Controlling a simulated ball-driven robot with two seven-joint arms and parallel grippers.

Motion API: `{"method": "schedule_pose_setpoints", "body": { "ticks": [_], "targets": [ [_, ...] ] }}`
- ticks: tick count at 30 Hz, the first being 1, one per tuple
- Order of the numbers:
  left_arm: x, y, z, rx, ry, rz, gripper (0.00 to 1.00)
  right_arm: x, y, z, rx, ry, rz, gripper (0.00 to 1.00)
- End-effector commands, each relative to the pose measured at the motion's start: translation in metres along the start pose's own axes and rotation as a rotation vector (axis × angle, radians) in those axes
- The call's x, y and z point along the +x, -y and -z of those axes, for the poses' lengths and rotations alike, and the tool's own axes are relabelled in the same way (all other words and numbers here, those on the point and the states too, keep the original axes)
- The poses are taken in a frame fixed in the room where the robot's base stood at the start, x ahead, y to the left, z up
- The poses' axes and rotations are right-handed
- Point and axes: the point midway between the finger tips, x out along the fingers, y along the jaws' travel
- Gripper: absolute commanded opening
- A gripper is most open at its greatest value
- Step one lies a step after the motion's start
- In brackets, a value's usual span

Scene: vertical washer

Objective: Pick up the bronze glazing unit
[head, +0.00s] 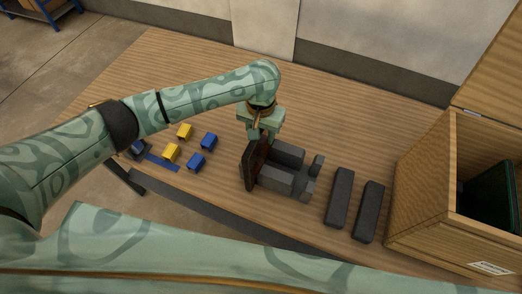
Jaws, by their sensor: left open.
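The bronze glazing unit (250,172) is a thin, dark brown panel. It stands upright at the left side of a dark grey block fixture (285,180) on the wooden table. My left gripper (264,134) points down from above, at the upper end of the panel. Its jaws are open and right at the panel's top edge. The gripper body hides part of that edge, and I cannot tell whether the fingers touch it. My right gripper is not in view.
Two dark grey bars (340,198) lie right of the fixture. A wooden crate (418,205) with an open lid stands at the right, holding a dark panel (490,195). Several yellow and blue blocks (171,152) lie at the left. The table's back is clear.

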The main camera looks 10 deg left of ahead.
Motion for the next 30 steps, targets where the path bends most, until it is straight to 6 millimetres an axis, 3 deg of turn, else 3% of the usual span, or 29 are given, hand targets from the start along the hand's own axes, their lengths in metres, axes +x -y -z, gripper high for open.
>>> {"method": "schedule_pose_setpoints", "body": {
  "ticks": [6, 10, 11, 30],
  "targets": [
    [0.0005, -0.0002, 0.0004, 0.000, -0.002, -0.001, 0.41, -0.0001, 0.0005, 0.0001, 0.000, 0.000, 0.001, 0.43],
    [0.0004, -0.0002, 0.0003, 0.000, -0.002, -0.001, 0.05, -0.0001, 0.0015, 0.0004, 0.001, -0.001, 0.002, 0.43],
    [0.0004, -0.0001, 0.0004, 0.000, -0.002, -0.001, 0.00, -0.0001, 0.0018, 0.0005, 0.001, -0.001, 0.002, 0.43],
    [0.0006, 0.0002, 0.0004, -0.001, -0.001, 0.000, 0.00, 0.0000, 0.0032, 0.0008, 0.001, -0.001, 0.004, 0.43]
  ]
}}
